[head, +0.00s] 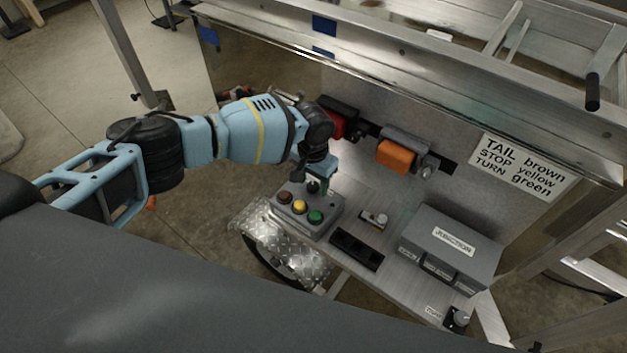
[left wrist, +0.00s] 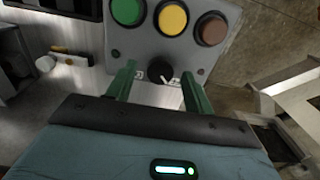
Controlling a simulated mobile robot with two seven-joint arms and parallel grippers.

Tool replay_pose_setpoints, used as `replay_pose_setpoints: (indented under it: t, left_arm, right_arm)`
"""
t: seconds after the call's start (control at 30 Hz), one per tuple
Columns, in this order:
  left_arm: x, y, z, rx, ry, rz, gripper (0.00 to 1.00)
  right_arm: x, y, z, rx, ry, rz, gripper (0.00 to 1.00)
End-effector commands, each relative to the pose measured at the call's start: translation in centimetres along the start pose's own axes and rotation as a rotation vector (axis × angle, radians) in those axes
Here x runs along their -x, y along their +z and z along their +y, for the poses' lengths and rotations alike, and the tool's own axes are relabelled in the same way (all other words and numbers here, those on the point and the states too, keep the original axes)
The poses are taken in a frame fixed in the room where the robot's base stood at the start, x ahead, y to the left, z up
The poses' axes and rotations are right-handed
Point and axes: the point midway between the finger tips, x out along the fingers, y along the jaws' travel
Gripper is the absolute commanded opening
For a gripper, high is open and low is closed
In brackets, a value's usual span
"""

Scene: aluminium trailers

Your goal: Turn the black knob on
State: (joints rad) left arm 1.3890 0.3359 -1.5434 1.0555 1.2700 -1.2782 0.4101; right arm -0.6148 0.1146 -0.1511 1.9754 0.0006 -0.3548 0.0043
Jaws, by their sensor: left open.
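The black knob (left wrist: 160,68) sits on a grey control box (left wrist: 122,46), below a row of green, yellow and brown buttons in the left wrist view. White marks lie on either side of it. My left gripper (left wrist: 157,80) is open, with one green finger on each side of the knob; I cannot tell whether they touch it. In the head view the box (head: 326,222) stands on the trailer's metal deck, with my left gripper (head: 317,185) over its far part. The knob (head: 313,187) is partly hidden there by the gripper. My right gripper is not in view.
A grey junction box (head: 450,240) stands right of the control box, with a black block (head: 357,249) between them. Red (head: 337,124) and orange (head: 396,156) lamps are on the back panel behind my arm. Another small black knob (head: 457,319) is at the deck's near right corner.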

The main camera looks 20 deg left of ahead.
Motion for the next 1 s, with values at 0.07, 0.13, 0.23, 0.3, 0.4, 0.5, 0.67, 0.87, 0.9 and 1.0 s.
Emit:
replay_pose_setpoints:
  t: [0.07,0.13,0.23,0.3,0.4,0.5,0.67,0.87,0.9,1.0]
  left_arm:
    - [-0.41,-0.01,0.0,0.0,0.0,0.0,0.52]
    - [-0.51,-0.01,-0.02,0.0,-0.001,0.0,0.52]
    - [-0.5,-0.02,-0.03,0.0,-0.001,0.001,0.52]
    - [-0.48,-0.03,-0.03,0.0,-0.001,0.001,0.52]
    - [-0.47,-0.03,-0.03,0.0,-0.001,0.001,0.46]
    - [-0.46,-0.03,-0.03,0.0,-0.001,0.001,0.32]
    - [-0.46,-0.02,-0.03,0.0,-0.001,0.001,0.12]
    - [-0.48,-0.02,-0.03,-0.007,0.0,0.001,0.07]
    - [-0.49,-0.01,-0.03,-0.013,0.0,0.001,0.07]
    - [-0.54,0.02,-0.02,-0.038,0.0,0.0,0.07]
  right_arm:
    - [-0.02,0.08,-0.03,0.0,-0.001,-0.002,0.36]
    - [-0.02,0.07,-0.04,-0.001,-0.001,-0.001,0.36]
    - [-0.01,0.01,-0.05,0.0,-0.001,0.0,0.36]
    - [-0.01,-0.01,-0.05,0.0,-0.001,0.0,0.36]
    - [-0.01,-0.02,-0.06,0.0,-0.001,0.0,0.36]
    - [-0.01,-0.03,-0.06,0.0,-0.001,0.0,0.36]
    - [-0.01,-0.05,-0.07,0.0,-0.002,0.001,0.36]
    - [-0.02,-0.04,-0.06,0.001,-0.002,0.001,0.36]
    - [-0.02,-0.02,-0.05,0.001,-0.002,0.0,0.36]
    - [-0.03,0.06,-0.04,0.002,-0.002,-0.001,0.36]
